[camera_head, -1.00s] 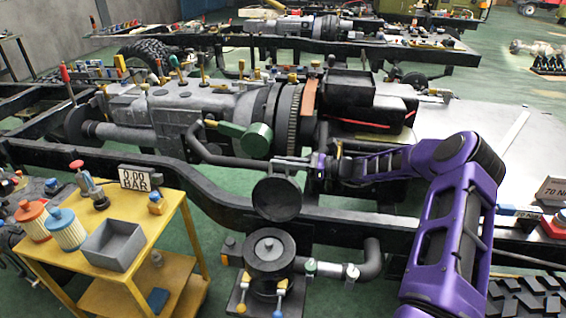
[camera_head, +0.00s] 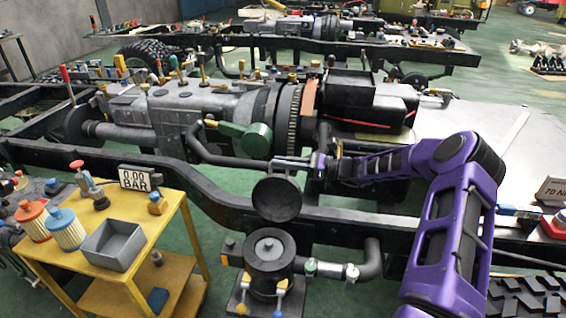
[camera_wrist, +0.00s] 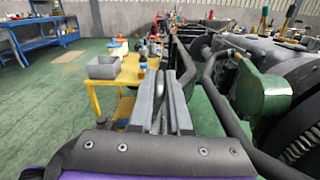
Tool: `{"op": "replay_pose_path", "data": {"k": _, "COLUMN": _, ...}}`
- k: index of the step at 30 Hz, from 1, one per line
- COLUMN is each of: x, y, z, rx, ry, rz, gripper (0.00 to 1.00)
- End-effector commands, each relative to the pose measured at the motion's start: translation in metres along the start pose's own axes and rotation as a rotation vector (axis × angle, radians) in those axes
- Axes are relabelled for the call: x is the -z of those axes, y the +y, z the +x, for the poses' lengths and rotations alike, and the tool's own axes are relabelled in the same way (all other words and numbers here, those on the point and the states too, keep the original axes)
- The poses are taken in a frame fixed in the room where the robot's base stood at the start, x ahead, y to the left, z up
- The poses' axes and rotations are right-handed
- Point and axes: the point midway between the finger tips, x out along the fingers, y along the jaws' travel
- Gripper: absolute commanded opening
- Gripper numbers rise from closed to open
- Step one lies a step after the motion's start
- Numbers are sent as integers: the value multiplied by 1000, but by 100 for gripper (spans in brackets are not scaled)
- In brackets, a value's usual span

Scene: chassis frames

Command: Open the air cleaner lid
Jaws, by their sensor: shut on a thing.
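The air cleaner housing (camera_head: 267,268) is a dark round body with its top uncovered and a round dark part inside. The air cleaner lid (camera_head: 277,202), a black disc, stands tilted up above its back edge. My gripper (camera_head: 281,164) is at the lid's upper edge, shut on the lid. The exact contact is too small to see. In the wrist view, the gripper's fingers (camera_wrist: 164,88) are close together and the lid cannot be made out. Clasps with yellow and blue ends (camera_head: 279,298) hang at the front of the housing.
A yellow cart (camera_head: 183,218) at the left carries a grey bin (camera_head: 113,246), filters and a 0.00 BAR display (camera_head: 135,179). A black chassis rail (camera_head: 190,180) runs behind the housing. A green-ended part (camera_head: 257,141) and a dark pipe lie close behind my gripper.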

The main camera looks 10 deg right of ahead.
Motion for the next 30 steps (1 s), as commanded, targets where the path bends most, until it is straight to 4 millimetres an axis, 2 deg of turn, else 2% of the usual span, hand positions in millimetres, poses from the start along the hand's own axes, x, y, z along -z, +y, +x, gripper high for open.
{"op": "replay_pose_path", "data": {"k": 5, "x": -7, "y": 13, "z": -1, "rx": 2, "ry": 0, "rz": -66, "gripper": 0}}
{"op": "replay_pose_path", "data": {"k": 12, "x": -12, "y": 50, "z": -1, "rx": 1, "ry": 0, "rz": -222, "gripper": 0}}
{"op": "replay_pose_path", "data": {"k": 16, "x": -10, "y": 67, "z": -1, "rx": 0, "ry": 1, "rz": -234, "gripper": 0}}
{"op": "replay_pose_path", "data": {"k": 27, "x": -7, "y": 72, "z": -1, "rx": 1, "ry": 1, "rz": -234, "gripper": 0}}
{"op": "replay_pose_path", "data": {"k": 28, "x": -7, "y": 72, "z": -1, "rx": 1, "ry": 1, "rz": -234, "gripper": 18}}
{"op": "replay_pose_path", "data": {"k": 30, "x": -7, "y": 72, "z": -1, "rx": 1, "ry": 1, "rz": -234, "gripper": 30}}
